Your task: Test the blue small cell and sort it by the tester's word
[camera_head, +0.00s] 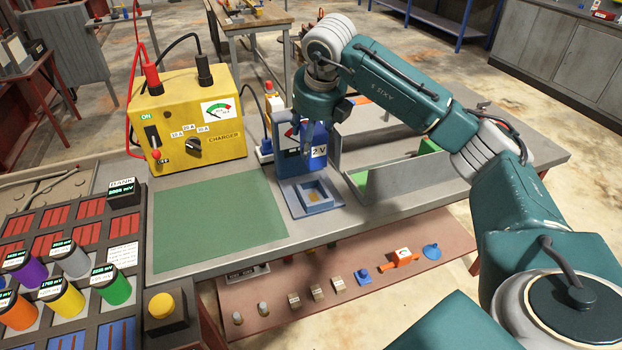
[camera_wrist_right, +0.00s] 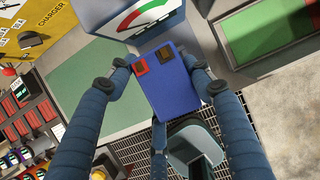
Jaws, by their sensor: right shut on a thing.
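The blue small cell (camera_head: 318,152) bears a white "2 V" label in the head view. In the right wrist view the cell (camera_wrist_right: 178,88) shows a red and a dark terminal on its top. My right gripper (camera_head: 303,138) is shut on it, with fingers on both sides, and holds it above the tester's blue square cradle (camera_head: 309,205). The cradle looks empty, with a yellowish patch at its bottom. The tester's dial (camera_wrist_right: 142,15) shows in the wrist view; in the head view my gripper largely hides the tester. My left gripper is out of view.
A grey-walled tray with green inside (camera_head: 400,178) stands right of the cradle. A yellow charger (camera_head: 198,118) stands behind a clear green mat (camera_head: 220,222). A rack of coloured cylinders (camera_head: 70,255) is at left. Small parts lie on the lower shelf (camera_head: 340,310).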

